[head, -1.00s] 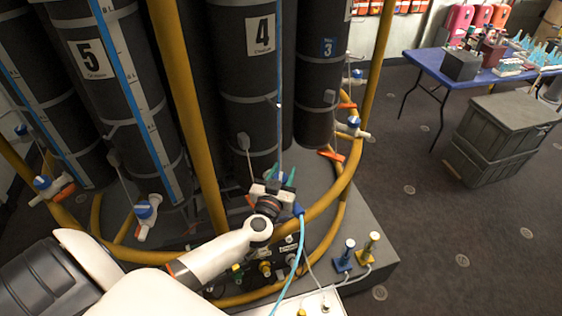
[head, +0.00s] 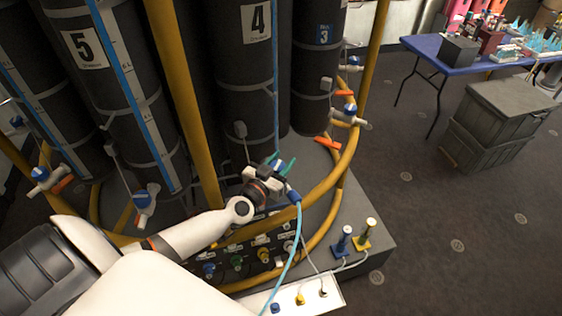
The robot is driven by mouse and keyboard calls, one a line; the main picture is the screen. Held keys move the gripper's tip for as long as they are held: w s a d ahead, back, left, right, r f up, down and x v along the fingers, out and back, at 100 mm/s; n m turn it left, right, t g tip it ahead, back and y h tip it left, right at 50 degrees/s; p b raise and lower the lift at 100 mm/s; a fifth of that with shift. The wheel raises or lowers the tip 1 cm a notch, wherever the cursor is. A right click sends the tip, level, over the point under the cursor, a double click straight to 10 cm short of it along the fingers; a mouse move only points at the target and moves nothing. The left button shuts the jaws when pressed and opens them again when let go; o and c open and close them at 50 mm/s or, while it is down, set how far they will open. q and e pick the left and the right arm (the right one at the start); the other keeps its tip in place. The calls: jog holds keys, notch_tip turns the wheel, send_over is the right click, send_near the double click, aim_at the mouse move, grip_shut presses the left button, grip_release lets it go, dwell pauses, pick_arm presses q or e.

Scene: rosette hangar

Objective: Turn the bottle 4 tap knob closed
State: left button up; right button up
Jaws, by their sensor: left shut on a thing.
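Bottle 4 (head: 244,90) is a dark upright cylinder with a white "4" label, in the middle of the head view. Its tap knob (head: 277,165), blue and white, sits low at the front of the bottle. My left gripper (head: 282,164), with teal fingers, is at this tap and shut on the knob. The gripper body and wrist hide much of the tap, so the knob's exact angle is hard to read. My right gripper is not in view.
A yellow hoop rail (head: 318,214) curves around the bottles, with a yellow upright (head: 180,100) left of bottle 4. Bottle 5 (head: 90,75) and bottle 3 (head: 317,65) stand on either side. A blue table (head: 425,47) and grey crates (head: 497,120) stand at right on open floor.

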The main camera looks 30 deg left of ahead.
pick_arm(q)
jog(key=o, duration=1)
jog(key=shift+s, duration=0.1)
jog(key=shift+s+b, duration=0.7)
jog(key=shift+s, duration=5.25)
